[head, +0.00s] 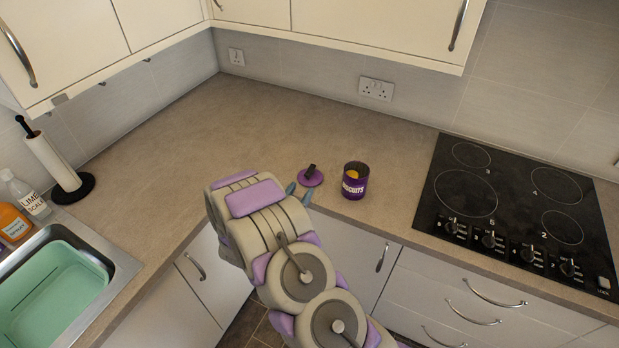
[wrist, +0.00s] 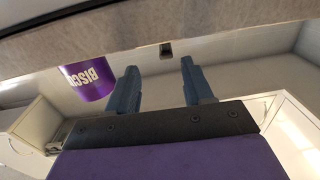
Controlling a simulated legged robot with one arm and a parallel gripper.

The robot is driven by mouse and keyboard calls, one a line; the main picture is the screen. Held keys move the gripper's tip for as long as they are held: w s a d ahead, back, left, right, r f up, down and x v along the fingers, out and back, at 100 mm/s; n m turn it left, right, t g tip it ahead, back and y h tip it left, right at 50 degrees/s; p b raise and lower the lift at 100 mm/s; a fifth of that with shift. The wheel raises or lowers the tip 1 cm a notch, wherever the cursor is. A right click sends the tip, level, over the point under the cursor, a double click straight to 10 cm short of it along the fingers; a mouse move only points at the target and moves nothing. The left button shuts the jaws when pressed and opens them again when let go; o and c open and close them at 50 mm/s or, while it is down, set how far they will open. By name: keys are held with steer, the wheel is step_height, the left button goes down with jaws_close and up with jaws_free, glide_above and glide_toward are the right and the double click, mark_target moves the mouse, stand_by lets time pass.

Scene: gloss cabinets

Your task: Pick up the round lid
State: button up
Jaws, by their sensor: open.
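The round lid (head: 316,181) is a flat purple disc with a dark upright knob. It lies on the counter just left of the purple biscuit tin, near the front edge. My gripper (head: 298,192) is open and empty at the counter's front edge, close to the lid on its near left side. In the wrist view, which is upside down, the two blue fingers (wrist: 158,64) stand apart. A small dark block, apparently the lid's knob (wrist: 166,48), shows beyond and between the fingertips. The lid's disc is hard to make out there.
The open biscuit tin (head: 354,187) stands right of the lid; it also shows in the wrist view (wrist: 90,82). A black hob (head: 510,190) is farther right. A sink with a green basin (head: 55,290) and a paper roll are at left. The counter behind the lid is clear.

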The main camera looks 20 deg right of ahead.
mark_target(306, 177)
steer(key=x, duration=0.4)
steer(key=shift+w+d+b, duration=0.15)
steer(key=shift+w+b, duration=0.05)
steer(key=shift+b, duration=0.15)
steer(key=shift+w+a+b+x, duration=0.15)
steer(key=shift+b+x, duration=0.25)
steer(key=shift+x, duration=0.9)
steer(key=shift+w+a+b+x, duration=0.15)
steer(key=shift+b+x, duration=0.2)
steer(key=shift+x, duration=1)
steer(key=shift+r, duration=0.2)
jaws_close()
